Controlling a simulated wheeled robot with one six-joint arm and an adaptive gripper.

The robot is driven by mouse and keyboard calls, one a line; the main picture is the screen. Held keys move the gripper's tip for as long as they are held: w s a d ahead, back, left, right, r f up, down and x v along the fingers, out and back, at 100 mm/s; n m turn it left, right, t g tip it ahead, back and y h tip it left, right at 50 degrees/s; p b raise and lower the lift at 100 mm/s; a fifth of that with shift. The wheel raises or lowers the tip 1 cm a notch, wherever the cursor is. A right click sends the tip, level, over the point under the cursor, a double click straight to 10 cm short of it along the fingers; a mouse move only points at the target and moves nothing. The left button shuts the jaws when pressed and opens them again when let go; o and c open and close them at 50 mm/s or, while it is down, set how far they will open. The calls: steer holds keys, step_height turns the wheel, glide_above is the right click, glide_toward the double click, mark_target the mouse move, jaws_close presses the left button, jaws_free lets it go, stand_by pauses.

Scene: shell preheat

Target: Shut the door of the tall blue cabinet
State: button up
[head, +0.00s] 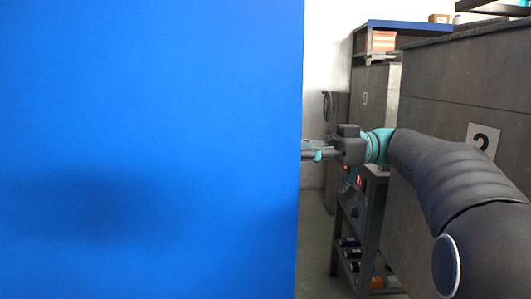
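A large flat blue panel (150,130) fills the left side of the head view, very close to the camera. It looks like part of the tall blue cabinet, but I cannot tell whether it is the door or a side. My gripper (308,155) is at the panel's right edge, with its fingertips partly hidden behind that edge. I cannot tell whether it touches the panel. The cabinet's inside and any handle are not visible.
Behind my gripper is a dark shelf rack (371,235) with small coloured items. A blue-topped shelf (400,26) holds an orange box (382,41). A narrow strip of floor (314,250) is clear.

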mark_target(266, 152)
steer(key=a, duration=0.4)
steer(key=s+a, duration=0.1)
steer(key=a, duration=0.1)
steer(key=shift+a, duration=0.35)
jaws_close()
